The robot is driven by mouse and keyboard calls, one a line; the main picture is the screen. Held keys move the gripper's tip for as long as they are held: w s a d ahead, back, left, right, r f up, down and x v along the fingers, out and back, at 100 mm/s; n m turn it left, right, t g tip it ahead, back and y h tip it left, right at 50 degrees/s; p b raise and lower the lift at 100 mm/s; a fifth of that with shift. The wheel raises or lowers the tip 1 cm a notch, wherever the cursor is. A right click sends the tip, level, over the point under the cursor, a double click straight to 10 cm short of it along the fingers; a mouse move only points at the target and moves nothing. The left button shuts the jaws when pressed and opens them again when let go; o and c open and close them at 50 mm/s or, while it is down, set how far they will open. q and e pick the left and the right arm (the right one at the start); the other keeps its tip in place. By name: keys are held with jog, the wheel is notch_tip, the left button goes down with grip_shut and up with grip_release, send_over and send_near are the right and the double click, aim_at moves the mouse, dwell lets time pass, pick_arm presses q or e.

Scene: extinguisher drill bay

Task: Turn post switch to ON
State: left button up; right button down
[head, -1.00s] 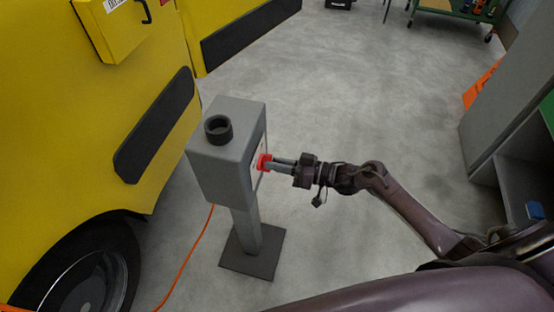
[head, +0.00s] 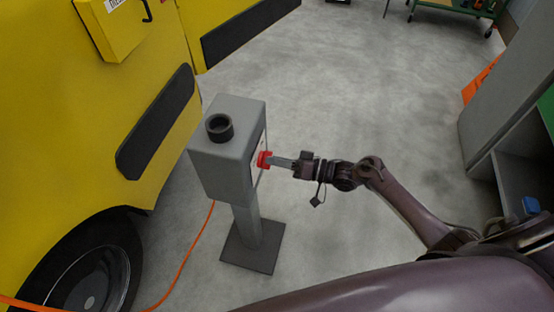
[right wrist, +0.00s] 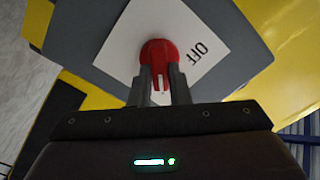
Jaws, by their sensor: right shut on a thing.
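The grey post (head: 228,165) stands on a dark square base, with a red switch knob (head: 264,160) on its right-hand face. My right gripper (head: 272,161) reaches it from the right and is shut on the knob. In the right wrist view the red knob (right wrist: 158,50) sits between the two fingers (right wrist: 160,75), on a white plate (right wrist: 125,38) on the grey face. The word OFF shows tilted to the right of the knob. No ON marking is visible; the gripper covers the lower part of the plate. My left gripper is not in view.
A yellow vehicle (head: 80,110) with a black tyre stands close on the left. An orange cable (head: 185,262) runs from the post along the floor. A grey cabinet (head: 505,130) stands at the right. The floor behind the post is clear.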

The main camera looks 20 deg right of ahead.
jog(key=c, duration=1.4)
grip_release()
jog(key=shift+o, duration=0.2)
jog(key=b+v, duration=0.1)
jog(key=v, duration=0.6)
jog(key=shift+s+d, duration=0.25)
jog(key=shift+d, duration=0.1)
jog(key=shift+f, duration=0.1)
